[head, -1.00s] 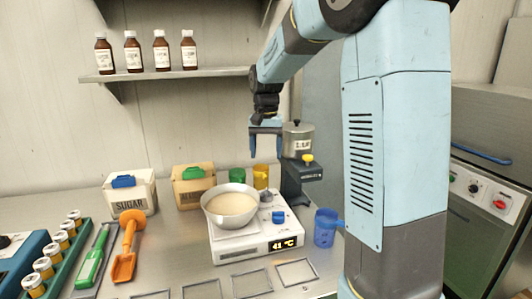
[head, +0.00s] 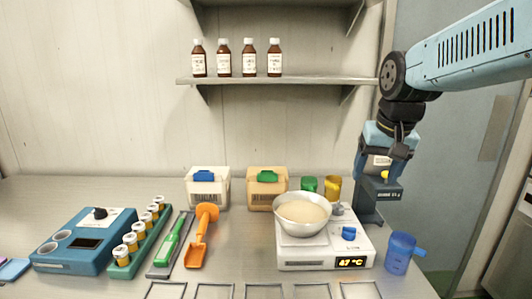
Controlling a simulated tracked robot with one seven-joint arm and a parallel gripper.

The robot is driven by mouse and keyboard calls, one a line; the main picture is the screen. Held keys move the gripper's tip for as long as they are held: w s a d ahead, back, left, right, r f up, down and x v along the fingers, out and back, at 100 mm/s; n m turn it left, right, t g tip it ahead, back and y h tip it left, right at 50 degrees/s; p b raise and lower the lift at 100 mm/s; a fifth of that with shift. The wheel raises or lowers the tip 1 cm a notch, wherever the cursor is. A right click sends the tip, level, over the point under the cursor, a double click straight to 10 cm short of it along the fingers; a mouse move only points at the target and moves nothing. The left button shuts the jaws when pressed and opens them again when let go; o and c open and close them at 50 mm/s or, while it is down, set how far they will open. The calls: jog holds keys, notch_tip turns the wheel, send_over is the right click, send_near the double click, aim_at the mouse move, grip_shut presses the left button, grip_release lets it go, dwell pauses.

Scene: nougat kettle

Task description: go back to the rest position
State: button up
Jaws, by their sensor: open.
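My gripper (head: 382,160) hangs at the right of the head view, in front of the dark dispenser (head: 370,205) and overlapping its upper part. It is open, with nothing seen between its fingers. My blue arm comes in from the upper right and bends down at the black joint. A metal kettle (head: 288,227) of pale cream mass sits on the white hot plate (head: 300,256), left of and below my gripper. The plate's display (head: 352,263) reads 47 °C. My gripper is apart from the kettle.
A blue jug (head: 399,255) stands right of the hot plate. Two ingredient bins (head: 208,192) (head: 267,193), an orange scoop (head: 200,240), a green-handled tool (head: 172,242) and a vial rack (head: 133,258) stand to the left. A shelf (head: 290,80) holds brown bottles.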

jog(key=s+f+n+t, duration=0.1)
jog(key=s+f+t, duration=0.1)
jog(key=s, duration=0.8)
jog(key=shift+n, duration=0.3)
